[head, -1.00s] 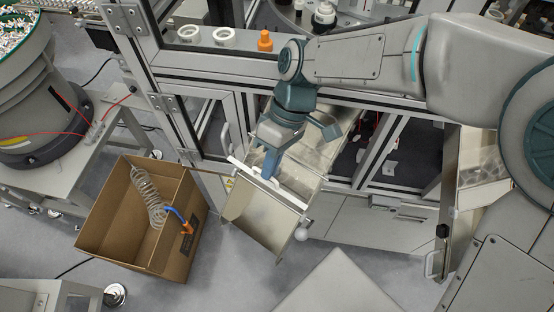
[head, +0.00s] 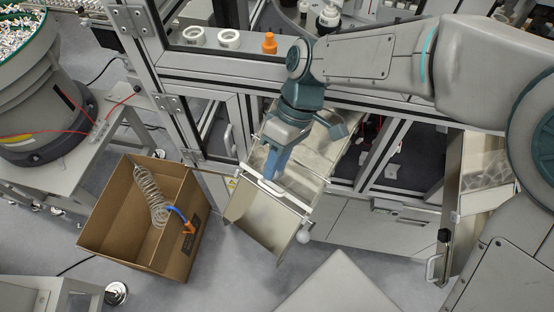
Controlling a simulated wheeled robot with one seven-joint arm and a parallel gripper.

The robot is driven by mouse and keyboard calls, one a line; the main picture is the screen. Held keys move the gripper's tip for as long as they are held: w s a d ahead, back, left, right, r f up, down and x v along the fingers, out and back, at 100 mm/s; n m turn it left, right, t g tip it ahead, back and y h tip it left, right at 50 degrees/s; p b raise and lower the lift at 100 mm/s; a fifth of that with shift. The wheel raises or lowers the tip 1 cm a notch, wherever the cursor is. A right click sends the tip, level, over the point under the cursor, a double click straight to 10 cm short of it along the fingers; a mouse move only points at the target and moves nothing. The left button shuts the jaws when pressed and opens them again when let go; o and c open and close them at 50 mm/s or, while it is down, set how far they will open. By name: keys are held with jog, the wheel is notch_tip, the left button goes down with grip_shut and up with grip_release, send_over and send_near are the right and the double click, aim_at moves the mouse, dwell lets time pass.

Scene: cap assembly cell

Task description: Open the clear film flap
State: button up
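A metal chute (head: 265,222) slopes out of the machine's front near the middle of the head view. A white bar (head: 290,196) crosses its upper part. A pale, see-through sheet that looks like the clear film flap (head: 312,180) shows to the right of my gripper, above the bar; its edges are hard to make out. My gripper (head: 272,172) points down at the chute, with its blue fingers at the bar's left part. The fingers overlap the bar in this view. Whether they touch it or are closed on it is hidden.
An open cardboard box (head: 110,215) with a coiled hose (head: 150,196) stands on the floor at left. Two white rings (head: 229,39) and an orange part (head: 269,43) sit on the ledge behind. Machine frame bars and a second chute (head: 450,215) flank my arm.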

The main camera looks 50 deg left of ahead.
jog(key=shift+s, duration=0.15)
jog(key=shift+r, duration=0.1)
jog(key=w+d+r+b, duration=0.3)
jog(key=w+d+r, duration=0.4)
jog(key=d+r, duration=0.2)
jog(key=shift+v, duration=0.95)
jog(key=shift+s+d, duration=0.2)
